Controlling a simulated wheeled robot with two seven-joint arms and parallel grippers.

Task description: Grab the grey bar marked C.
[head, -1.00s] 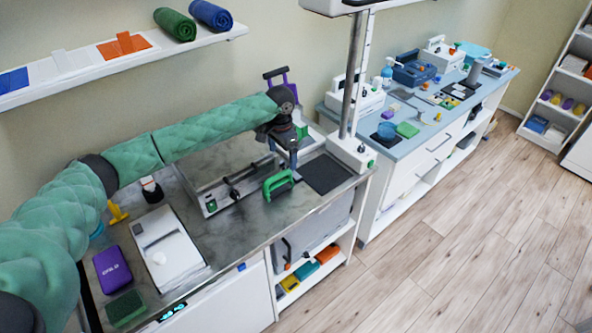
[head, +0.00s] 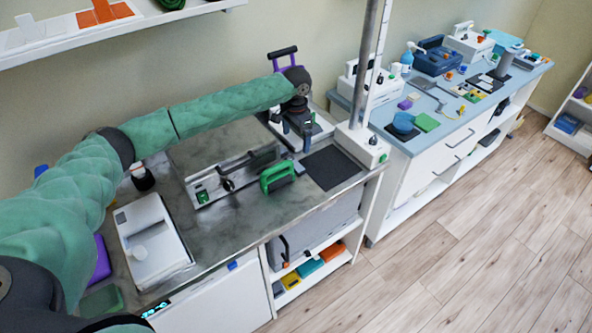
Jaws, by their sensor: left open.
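My left gripper (head: 297,138) hangs fingers-down over the back right of the grey-topped bench, open, with nothing seen between its fingers. It is just behind and to the right of a green handle (head: 276,178). A grey metal rail frame (head: 235,177) with black knobs lies left of the handle. I read no letter C anywhere, so I cannot tell which part is the grey bar; the arm and gripper hide some of the bench there. My right gripper is not in view.
A dark mat (head: 331,168) and a white post base (head: 360,146) stand right of the gripper. A purple-handled device (head: 284,58) is close behind it. A white box (head: 150,242) lies on the left. The bench's front middle is clear.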

